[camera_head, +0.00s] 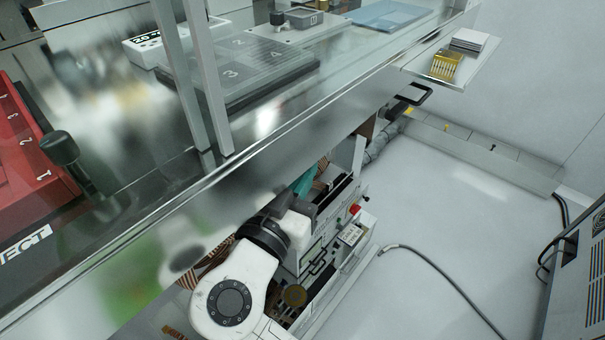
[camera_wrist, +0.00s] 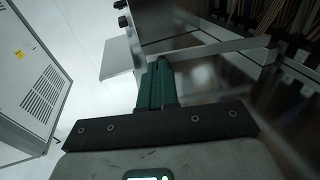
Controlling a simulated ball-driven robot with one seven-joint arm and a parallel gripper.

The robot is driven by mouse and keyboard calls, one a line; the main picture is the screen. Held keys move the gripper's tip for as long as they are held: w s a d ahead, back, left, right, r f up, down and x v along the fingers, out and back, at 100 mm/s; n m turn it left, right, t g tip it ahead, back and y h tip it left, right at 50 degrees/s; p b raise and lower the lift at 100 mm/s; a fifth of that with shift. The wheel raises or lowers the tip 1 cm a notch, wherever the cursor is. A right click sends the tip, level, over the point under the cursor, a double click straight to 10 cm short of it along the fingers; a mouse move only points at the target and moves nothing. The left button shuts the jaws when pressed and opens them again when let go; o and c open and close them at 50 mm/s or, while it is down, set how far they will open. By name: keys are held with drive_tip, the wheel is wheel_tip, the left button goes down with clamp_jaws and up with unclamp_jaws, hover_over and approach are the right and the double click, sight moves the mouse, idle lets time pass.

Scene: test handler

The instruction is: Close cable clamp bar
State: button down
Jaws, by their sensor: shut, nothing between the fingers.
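A pale flat metal bar (camera_wrist: 222,47) runs across the wrist view in front of the cables; it looks like the cable clamp bar, but I cannot be sure. Its left end lies by the tips of my gripper (camera_wrist: 160,64). I cannot tell whether they touch. My gripper has teal fingers, pressed together and empty. In the head view the gripper (camera_head: 306,180) is below the counter, partly hidden by my wrist. Brown and orange cables (camera_wrist: 285,22) hang behind the bar at the upper right. I cannot make out the bar in the head view.
The metal counter (camera_head: 290,128) overhangs my arm. A cabinet with a red button (camera_head: 354,209) stands beside my wrist. A grey hose (camera_head: 374,150) runs behind. A black cable (camera_head: 440,270) lies on open floor at the right. A vented cabinet (camera_head: 580,275) stands far right.

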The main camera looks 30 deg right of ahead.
drive_tip(key=shift+d, duration=0.1)
drive_tip(key=w+d+n+t+y+p, duration=0.8)
drive_tip(key=w+d+y, duration=0.4)
drive_tip(key=w+d, duration=0.2)
drive_tip(key=shift+w+n+y+p, duration=0.3)
drive_tip(key=shift+n+p, duration=0.4)
drive_tip(key=shift+p, duration=0.55)
